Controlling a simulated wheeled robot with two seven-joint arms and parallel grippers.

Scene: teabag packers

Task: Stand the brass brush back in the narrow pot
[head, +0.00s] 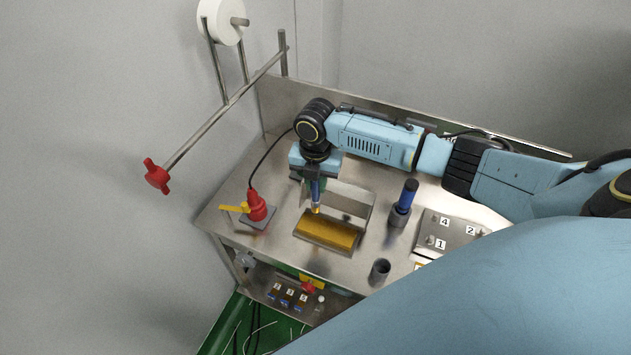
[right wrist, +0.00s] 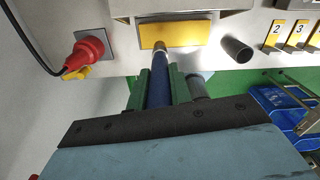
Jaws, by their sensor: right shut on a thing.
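My right gripper (head: 315,186) points down and is shut on the blue handle of the brass brush (head: 316,208). The brush hangs with its brass-coloured end down, above or close to the yellow bar. In the right wrist view the blue handle (right wrist: 158,88) lies between the green fingers. A narrow dark grey pot (head: 380,271) stands open and empty-looking near the table's front edge; it also shows in the right wrist view (right wrist: 237,48). The brush is apart from it. A second grey pot (head: 399,217) farther back holds another blue-handled tool (head: 407,195). My left gripper is out of view.
The yellow bar (head: 327,235) sits in a metal tray-like fixture. A numbered panel (head: 445,235) lies at the right. Bare steel table lies between the bar and the pots.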

